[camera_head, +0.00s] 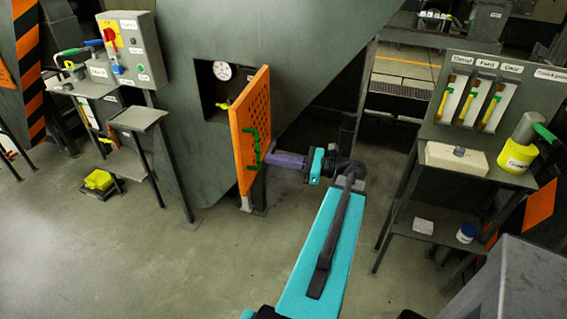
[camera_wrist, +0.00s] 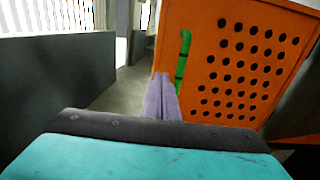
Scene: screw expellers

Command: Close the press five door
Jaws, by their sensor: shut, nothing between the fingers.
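The press door is an orange perforated panel (camera_head: 250,130), standing open and swung out from the machine wall beside a dark opening (camera_head: 214,84). A green handle (camera_head: 254,150) is on the door. In the wrist view the door (camera_wrist: 210,40) fills the upper right, with the handle (camera_wrist: 182,58) near its left edge. My gripper (camera_head: 268,158) has purple fingers and is shut with nothing in it. It is at the door's lower right, close to the handle. In the wrist view its fingertips (camera_wrist: 161,78) appear just below and left of the handle. I cannot tell whether they touch the door.
A gauge (camera_head: 222,70) and a yellow valve (camera_head: 223,105) are inside the opening. A small stand (camera_head: 138,118) and a control box (camera_head: 133,48) are at left. A labelled bench (camera_head: 432,212) with tools stands at right. Floor in front of the door is clear.

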